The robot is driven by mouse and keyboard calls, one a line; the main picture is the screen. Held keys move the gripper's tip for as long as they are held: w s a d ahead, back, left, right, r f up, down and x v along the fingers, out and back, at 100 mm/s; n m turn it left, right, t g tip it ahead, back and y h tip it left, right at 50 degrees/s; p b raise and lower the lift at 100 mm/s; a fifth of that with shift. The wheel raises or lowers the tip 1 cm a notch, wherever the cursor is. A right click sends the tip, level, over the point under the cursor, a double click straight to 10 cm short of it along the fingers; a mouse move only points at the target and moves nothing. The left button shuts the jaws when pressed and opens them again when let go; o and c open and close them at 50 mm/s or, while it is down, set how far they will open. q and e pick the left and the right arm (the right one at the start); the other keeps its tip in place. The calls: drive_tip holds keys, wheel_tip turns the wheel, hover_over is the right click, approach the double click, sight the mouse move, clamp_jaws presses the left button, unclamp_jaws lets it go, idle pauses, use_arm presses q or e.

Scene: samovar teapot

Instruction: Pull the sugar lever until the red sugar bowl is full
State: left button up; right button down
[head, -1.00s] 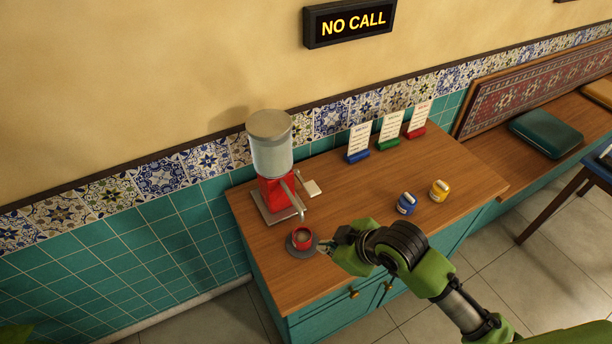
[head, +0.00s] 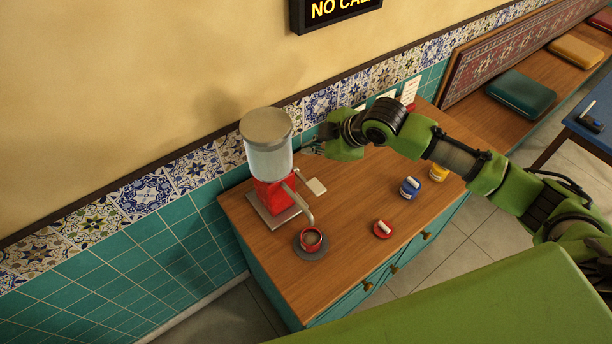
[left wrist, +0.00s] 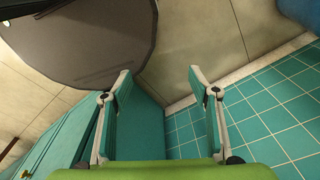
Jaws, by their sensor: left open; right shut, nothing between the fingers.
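The sugar dispenser (head: 268,160) has a clear cylinder, grey lid and red body. It stands at the counter's left end in the head view. Its lever has a cream handle (head: 316,187) sticking out to the right. The red sugar bowl (head: 311,240) sits uncovered on a dark round saucer (head: 299,252) under the spout. Its fill level cannot be told. My right gripper (head: 310,148) is shut and empty, right of the clear cylinder and above the handle. My left gripper (left wrist: 159,74) is open and empty in the left wrist view, above the floor beside the tiled wall.
A blue jar (head: 410,187) and a yellow jar (head: 439,173) stand farther right. My right arm partly hides the cards at the back. The counter's front is mostly clear.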

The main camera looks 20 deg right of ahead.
drive_tip(key=b, duration=0.8)
hover_over(311, 181)
drive_tip(key=f, duration=0.7)
drive_tip(key=shift+w, duration=0.2)
drive_tip(key=shift+s+f, duration=0.15)
drive_tip(key=shift+f, duration=0.8)
use_arm(q)
wheel_tip(311, 181, down, 8)
drive_tip(key=shift+s+d, duration=0.15)
drive_tip(key=shift+d, duration=0.15)
use_arm(e)
drive_tip(key=shift+f, duration=0.1)
drive_tip(key=shift+f, duration=0.25)
use_arm(q)
drive_tip(key=shift+r, duration=0.1)
